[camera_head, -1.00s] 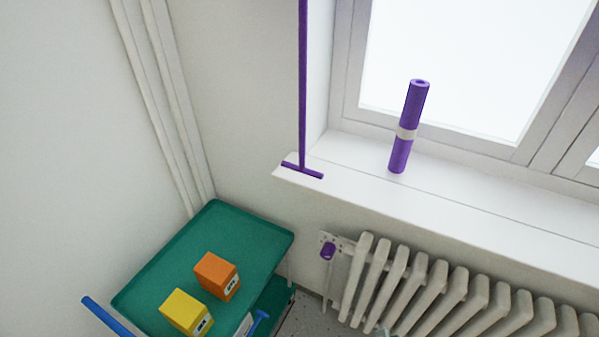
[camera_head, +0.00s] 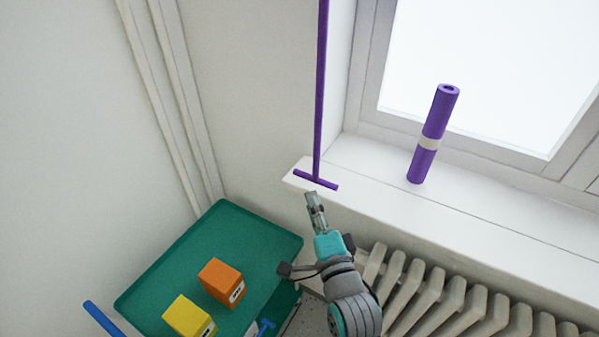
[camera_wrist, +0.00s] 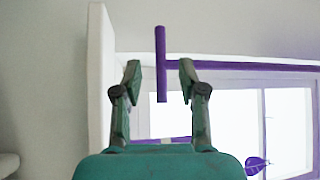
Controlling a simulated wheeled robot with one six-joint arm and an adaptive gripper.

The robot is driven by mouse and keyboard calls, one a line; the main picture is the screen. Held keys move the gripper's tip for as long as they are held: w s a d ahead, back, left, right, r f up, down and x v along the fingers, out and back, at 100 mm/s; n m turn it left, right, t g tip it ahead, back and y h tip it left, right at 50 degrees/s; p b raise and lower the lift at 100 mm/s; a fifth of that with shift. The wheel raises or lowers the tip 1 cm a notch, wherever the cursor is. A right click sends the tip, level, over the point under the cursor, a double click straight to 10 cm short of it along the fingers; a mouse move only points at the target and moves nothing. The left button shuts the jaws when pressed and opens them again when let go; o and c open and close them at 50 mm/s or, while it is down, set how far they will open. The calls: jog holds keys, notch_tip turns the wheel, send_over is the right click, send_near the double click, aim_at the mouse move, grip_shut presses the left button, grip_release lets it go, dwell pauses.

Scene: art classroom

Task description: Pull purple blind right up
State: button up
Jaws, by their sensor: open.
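The purple blind pull is a thin purple rod (camera_head: 320,90) hanging at the left side of the window. A short purple crossbar handle (camera_head: 316,180) is at its lower end, by the left end of the white sill. My gripper (camera_head: 311,196) is just below the crossbar in the head view. In the wrist view my gripper (camera_wrist: 158,78) is open, with the crossbar (camera_wrist: 161,62) showing between and beyond its two fingers. The rod (camera_wrist: 240,65) runs off to the right there. I cannot tell whether the fingers touch the crossbar.
A purple roll with a pale band (camera_head: 432,135) stands on the white sill (camera_head: 470,225). A radiator (camera_head: 450,300) is below. A green cart (camera_head: 220,225) at lower left carries an orange box (camera_head: 220,280) and a yellow box (camera_head: 188,315).

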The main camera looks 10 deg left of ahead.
aim_at(303, 172)
jog(key=x, duration=0.9)
jog(key=shift+w+r, duration=0.1)
jog(key=shift+w, duration=0.15)
grip_shut()
